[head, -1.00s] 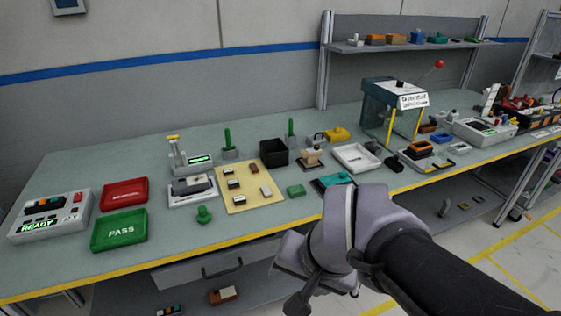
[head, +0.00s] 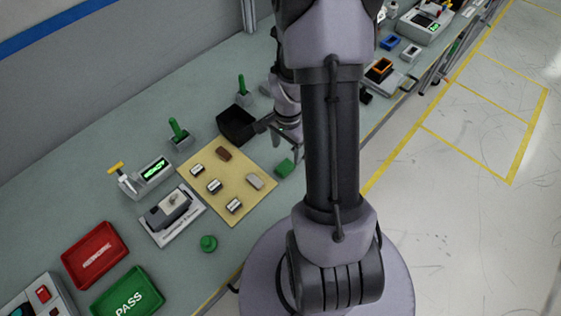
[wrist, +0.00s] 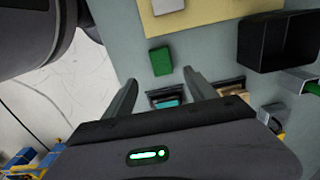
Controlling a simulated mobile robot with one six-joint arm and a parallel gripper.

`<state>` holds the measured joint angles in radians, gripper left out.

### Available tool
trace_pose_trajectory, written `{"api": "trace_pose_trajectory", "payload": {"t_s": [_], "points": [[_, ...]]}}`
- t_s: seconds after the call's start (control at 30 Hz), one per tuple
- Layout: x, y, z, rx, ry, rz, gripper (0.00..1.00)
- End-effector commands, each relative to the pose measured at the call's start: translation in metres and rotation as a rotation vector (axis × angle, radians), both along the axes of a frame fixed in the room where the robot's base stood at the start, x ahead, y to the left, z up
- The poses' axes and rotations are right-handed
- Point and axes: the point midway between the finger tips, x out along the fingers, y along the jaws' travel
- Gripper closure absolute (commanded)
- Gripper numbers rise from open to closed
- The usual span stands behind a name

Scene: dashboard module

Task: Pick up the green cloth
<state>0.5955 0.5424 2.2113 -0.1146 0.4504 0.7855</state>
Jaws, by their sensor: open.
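The green cloth (head: 284,168) looks like a small folded green block. It lies on the bench near the front edge, just right of the yellow mat. In the wrist view the green cloth (wrist: 161,61) lies beyond the fingertips, about midway between them sideways. My gripper (head: 281,134) is over the bench, behind the cloth in the head view, partly hidden by my arm. In the wrist view my gripper (wrist: 161,78) is open and empty, its two fingers spread apart. The cloth shows no contact with either finger.
The yellow mat (head: 214,169) with several small parts lies left of the cloth. A black bin (head: 237,124) stands behind it and close to my gripper. A dark holder with a teal piece (wrist: 167,101) shows between the fingers. A green knob (head: 208,243) stands near the front edge.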

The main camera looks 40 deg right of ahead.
Motion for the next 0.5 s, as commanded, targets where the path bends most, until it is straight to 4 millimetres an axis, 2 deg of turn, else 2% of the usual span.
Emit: {"api": "trace_pose_trajectory", "payload": {"t_s": [0.03,0.1,0.27,0.4,0.5], "points": [[0.000,0.001,-0.016,0.002,0.002,0.000,0.35],[0.000,0.001,-0.029,0.001,0.002,0.001,0.35],[0.000,0.001,-0.047,0.001,0.001,0.002,0.35],[-0.001,0.002,-0.077,0.002,0.002,0.002,0.35],[-0.001,0.002,-0.089,0.000,0.001,0.003,0.35]]}}
